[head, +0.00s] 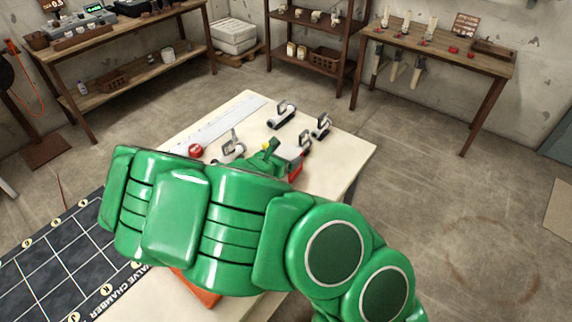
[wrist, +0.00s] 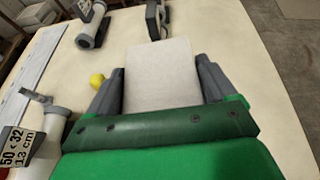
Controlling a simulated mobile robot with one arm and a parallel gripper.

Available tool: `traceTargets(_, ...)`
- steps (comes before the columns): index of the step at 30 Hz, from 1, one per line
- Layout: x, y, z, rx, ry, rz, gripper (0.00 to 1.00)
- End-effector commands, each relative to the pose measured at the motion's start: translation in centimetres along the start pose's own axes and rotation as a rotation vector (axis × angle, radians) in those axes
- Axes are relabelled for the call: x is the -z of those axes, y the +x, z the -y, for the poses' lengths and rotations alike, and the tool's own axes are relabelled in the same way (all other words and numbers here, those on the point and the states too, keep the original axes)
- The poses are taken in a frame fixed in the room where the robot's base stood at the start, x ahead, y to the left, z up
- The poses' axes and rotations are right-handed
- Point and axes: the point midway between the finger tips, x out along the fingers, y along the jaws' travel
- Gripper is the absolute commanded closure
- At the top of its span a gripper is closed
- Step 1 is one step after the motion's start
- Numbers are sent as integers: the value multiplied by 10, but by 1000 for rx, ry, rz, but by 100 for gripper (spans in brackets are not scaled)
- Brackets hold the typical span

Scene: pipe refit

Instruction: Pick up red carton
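A small red patch (head: 295,171) shows beside my gripper in the head view, perhaps part of the red carton; my arm hides most of it. My gripper (head: 287,152) is low over the pale table, partly hidden by my own green arm. In the wrist view, a flat whitish-grey block face (wrist: 160,75) fills the space between the two dark fingers of my gripper (wrist: 160,92). It may be a face of the carton, but no red shows there. The fingers stand wide apart, close along both its sides; I cannot tell whether they press on it.
Several grey pipe fittings (head: 283,114) stand on the table (head: 355,150) around my gripper. A red ball-like piece (head: 196,151) and a pale strip (head: 213,124) lie left. A yellow knob (wrist: 97,80) is near the left finger. Open floor lies right; shelves stand behind.

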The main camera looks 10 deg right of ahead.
Motion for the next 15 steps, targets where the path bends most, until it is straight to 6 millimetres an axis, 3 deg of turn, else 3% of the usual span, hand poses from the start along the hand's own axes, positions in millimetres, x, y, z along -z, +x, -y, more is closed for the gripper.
traceTargets(1,0,0,0,0,0,0,35)
traceTargets(6,0,0,0,0,0,0,58)
traceTargets(15,-2,-1,0,0,0,0,58)
